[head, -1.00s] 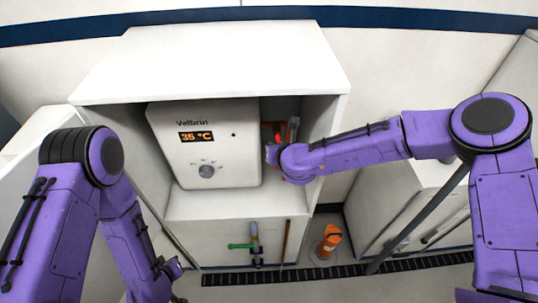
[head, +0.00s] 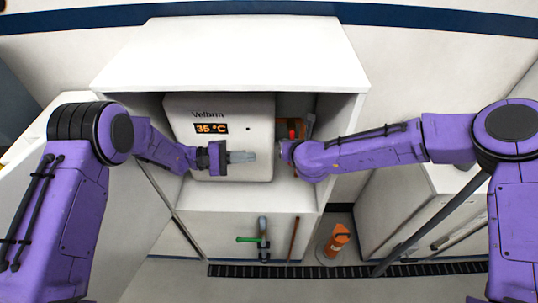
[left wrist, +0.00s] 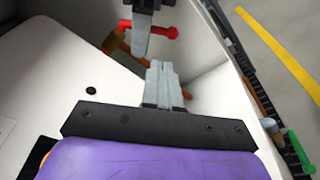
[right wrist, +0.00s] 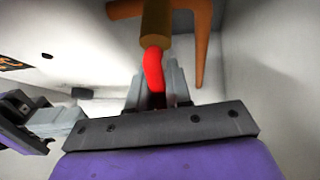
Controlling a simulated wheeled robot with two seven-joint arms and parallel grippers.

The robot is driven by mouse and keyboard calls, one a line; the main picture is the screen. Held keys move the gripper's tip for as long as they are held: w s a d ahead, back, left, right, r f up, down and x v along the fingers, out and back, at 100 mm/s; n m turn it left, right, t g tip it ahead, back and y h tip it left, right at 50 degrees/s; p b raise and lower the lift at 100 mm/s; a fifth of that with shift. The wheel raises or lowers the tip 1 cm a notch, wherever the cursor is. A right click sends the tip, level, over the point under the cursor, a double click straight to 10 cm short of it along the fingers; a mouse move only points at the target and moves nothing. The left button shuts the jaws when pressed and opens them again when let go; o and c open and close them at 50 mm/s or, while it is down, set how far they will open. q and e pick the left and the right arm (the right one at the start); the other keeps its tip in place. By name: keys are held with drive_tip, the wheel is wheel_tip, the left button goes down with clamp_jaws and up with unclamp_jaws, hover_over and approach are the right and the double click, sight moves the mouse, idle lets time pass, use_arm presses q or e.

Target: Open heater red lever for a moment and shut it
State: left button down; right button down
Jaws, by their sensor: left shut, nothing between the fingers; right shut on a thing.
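The white heater (head: 205,160) sits in an open cabinet and its display reads 35 °C. The red lever (head: 291,133) is at the heater's right, on a brass valve (right wrist: 155,22) in the right wrist view. My right gripper (right wrist: 157,88) is shut on the red lever (right wrist: 152,70), which lies between its fingers. In the left wrist view, the lever (left wrist: 161,31) shows partly behind the right gripper's fingers (left wrist: 141,40). My left gripper (head: 250,157) is shut and empty in front of the heater. Its fingertips point right, short of the right gripper. The heater's knob is hidden behind it.
Orange-brown pipes (right wrist: 201,45) run behind the valve. The cabinet's right side wall (head: 342,135) stands close to my right arm. Below is a green lever (head: 248,239) on a pipe. An orange object (head: 335,242) stands on the floor to the right.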

use_arm(q)
drive_tip(key=w+d+f, duration=0.1)
drive_tip(key=d, duration=0.8)
drive_tip(key=shift+w+d, duration=0.2)
drive_tip(key=shift+w, duration=0.05)
drive_tip(key=shift+s+d+r+n, duration=0.3)
drive_tip(key=shift+s, duration=0.05)
use_arm(e)
drive_tip(key=shift+a, duration=0.1)
drive_tip(key=c, duration=1.1)
unclamp_jaws()
drive_tip(key=shift+a, duration=0.1)
